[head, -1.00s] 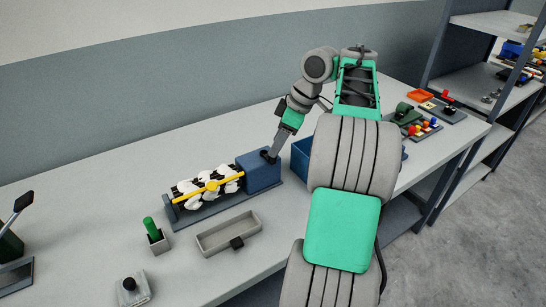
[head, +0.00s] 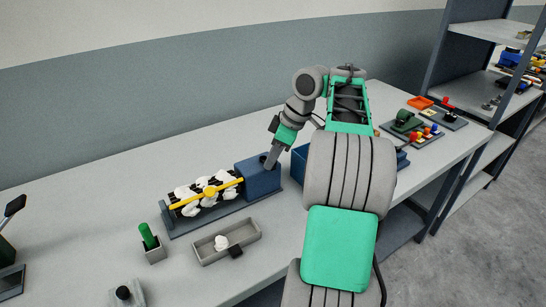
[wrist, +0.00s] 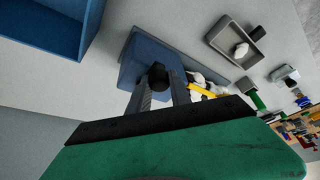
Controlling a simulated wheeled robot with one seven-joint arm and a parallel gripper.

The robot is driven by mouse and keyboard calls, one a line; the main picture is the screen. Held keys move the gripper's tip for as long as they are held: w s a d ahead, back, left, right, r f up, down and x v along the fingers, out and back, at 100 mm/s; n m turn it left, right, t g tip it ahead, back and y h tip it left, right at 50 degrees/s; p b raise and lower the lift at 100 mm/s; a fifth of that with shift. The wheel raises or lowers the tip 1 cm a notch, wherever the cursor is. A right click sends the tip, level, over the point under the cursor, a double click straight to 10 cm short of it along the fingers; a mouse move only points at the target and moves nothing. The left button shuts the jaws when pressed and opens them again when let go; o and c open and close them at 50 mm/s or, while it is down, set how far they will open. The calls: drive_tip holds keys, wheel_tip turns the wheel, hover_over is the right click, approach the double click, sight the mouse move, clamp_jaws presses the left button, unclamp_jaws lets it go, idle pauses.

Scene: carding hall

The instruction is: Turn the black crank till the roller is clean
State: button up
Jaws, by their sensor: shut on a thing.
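The roller (head: 200,198) lies in a grey-blue frame on the bench in the head view, with several white fluff clumps on it and a yellow bar across it. A blue housing (head: 260,180) stands at its right end. The black crank (wrist: 157,72) is on the housing; in the wrist view its round black knob shows between my fingers. My gripper (head: 269,160) reaches down onto the housing top, shut on the crank knob. The rest of the crank is mostly hidden by my fingers and the housing.
A grey tray (head: 240,252) in front of the roller holds one white clump (head: 221,242). A green-handled thing (head: 148,236) stands in a grey holder to its left. A blue bin (head: 299,160) is right of the housing, partly behind my arm. A shelf rack stands far right.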

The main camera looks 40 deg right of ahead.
clamp_jaws()
drive_tip(key=shift+d, duration=0.1)
drive_tip(key=shift+a+f+m+b, duration=0.1)
drive_tip(key=shift+a+m+b, duration=0.2)
drive_tip(key=shift+m+b, duration=0.15)
